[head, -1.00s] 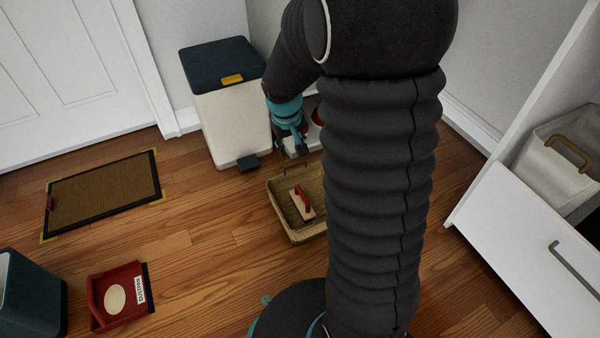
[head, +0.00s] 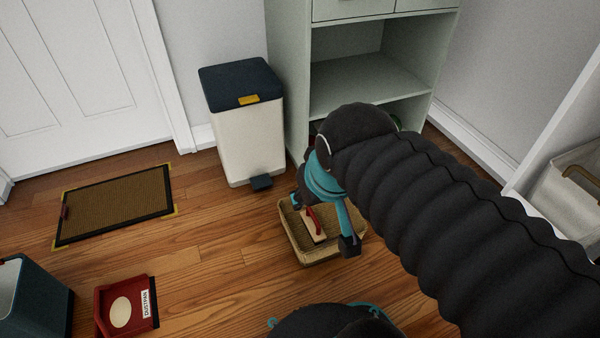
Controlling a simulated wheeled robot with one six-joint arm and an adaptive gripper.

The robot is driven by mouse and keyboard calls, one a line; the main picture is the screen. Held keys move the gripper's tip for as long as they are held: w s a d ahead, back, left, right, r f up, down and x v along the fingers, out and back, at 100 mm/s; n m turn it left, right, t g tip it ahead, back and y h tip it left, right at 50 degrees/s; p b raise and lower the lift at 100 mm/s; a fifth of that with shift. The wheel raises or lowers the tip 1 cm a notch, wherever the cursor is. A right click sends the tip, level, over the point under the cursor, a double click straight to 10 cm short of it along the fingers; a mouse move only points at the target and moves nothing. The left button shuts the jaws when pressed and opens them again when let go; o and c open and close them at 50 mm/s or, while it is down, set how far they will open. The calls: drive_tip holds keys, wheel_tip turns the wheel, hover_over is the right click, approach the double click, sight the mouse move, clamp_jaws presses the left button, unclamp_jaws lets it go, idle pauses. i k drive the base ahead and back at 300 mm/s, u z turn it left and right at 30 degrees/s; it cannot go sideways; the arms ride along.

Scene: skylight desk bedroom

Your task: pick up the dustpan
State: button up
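The red dustpan (head: 126,307), with a cream oval and a white label reading "DUSTPAN", lies on the wood floor at the lower left of the head view. My gripper (head: 325,223) is right of the middle of the view, well to the right of the dustpan and apart from it. Its teal and dark fingers are spread over a woven basket, one at the basket's left side and one at its right. I see nothing held between them. My arm hides part of the gripper.
The woven basket (head: 310,258) holds a block with a red handle (head: 313,219). A teal bin (head: 40,303) stands just left of the dustpan. A white pedal bin (head: 247,145), a doormat (head: 115,205) and a pale green shelf unit (head: 362,80) lie farther back. Floor between basket and dustpan is clear.

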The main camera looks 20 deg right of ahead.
sight(128, 308)
drive_tip(key=u, duration=1.45)
drive_tip(key=k, duration=0.65)
drive_tip(key=u, duration=0.9)
drive_tip(key=i, duration=1.45)
drive_tip(key=z, duration=0.8)
